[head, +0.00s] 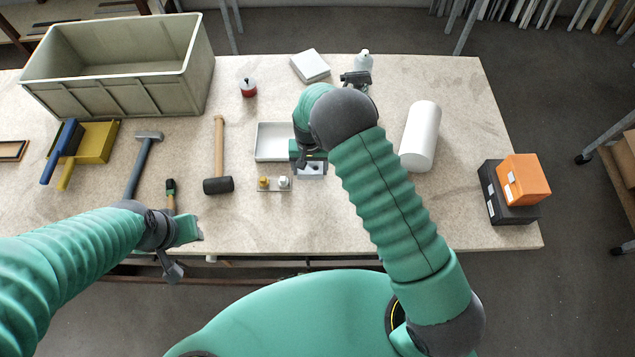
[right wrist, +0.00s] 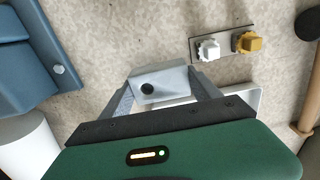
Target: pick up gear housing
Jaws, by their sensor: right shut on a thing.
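The gear housing, a light grey block with a dark round hole, shows in the right wrist view (right wrist: 148,88). It sits between the two fingers of my right gripper (right wrist: 163,86), which is shut on it. In the head view the housing (head: 313,169) shows as a small pale piece below my right gripper (head: 309,160), just right of the white tray. I cannot tell whether it touches the table. My left gripper (head: 187,230) is empty-looking over the table's front edge, and its jaws cannot be made out.
The white tray (head: 258,154) and a plate with yellow and white knobs (head: 273,190) are close by. A blue object (right wrist: 30,60) is at the left in the wrist view.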

